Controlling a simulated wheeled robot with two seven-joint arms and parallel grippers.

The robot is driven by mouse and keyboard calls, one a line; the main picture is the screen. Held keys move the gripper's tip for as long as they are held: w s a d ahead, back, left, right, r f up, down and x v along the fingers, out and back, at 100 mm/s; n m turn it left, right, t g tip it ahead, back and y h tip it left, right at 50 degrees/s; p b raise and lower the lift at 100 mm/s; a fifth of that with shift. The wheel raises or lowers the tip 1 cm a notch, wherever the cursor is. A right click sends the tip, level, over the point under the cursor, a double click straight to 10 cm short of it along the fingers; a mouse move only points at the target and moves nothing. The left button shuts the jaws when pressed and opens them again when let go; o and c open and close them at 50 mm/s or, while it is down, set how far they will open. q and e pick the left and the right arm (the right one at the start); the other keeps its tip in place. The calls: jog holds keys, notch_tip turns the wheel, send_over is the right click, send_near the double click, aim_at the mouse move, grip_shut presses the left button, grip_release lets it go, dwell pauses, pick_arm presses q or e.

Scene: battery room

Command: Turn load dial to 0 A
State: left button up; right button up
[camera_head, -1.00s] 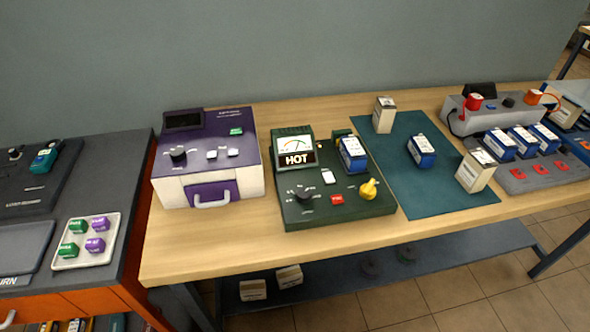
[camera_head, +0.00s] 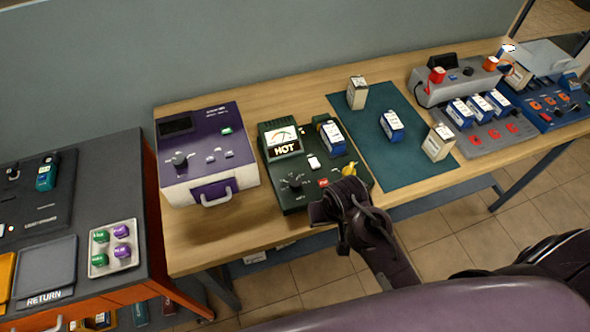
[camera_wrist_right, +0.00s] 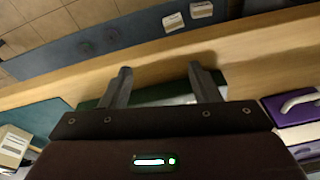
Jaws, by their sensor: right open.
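The dark green tester (camera_head: 311,160) stands on the wooden bench, with a meter (camera_head: 282,141) and a sign reading HOT. A black dial (camera_head: 292,182) with scale marks sits at its front left; its marks are too small to read. A yellow knob (camera_head: 349,169) and a red button (camera_head: 323,183) are to its right. My right gripper (camera_head: 325,210) is at the tester's front edge, in front and right of the dial, apart from it. In the right wrist view its fingers (camera_wrist_right: 160,74) are spread and empty; the dial cannot be made out there. My left gripper is not in view.
A purple and white box (camera_head: 207,155) with its own black knob stands left of the tester. A blue battery (camera_head: 332,137) sits on the tester. A teal mat (camera_head: 380,165) with boxes lies right. A dark cart with a tray (camera_head: 97,268) stands left.

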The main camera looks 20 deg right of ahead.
jog(key=w+a+r+m+g+p, duration=0.1)
jog(key=w+r+m, duration=0.2)
jog(key=w+m, duration=0.35)
notch_tip(320, 180, up, 4)
jog(key=f+m+g+p, duration=0.1)
jog(key=m, duration=0.4)
send_over(295, 181)
jog(key=shift+r, duration=0.25)
notch_tip(295, 181, down, 6)
jog(key=shift+d+f+p, duration=0.1)
jog(key=shift+f+p, duration=0.15)
jog(key=shift+p, duration=0.75)
jog(key=shift+f, duration=0.55)
jog(key=shift+c, duration=0.2)
jog(key=c, duration=1)
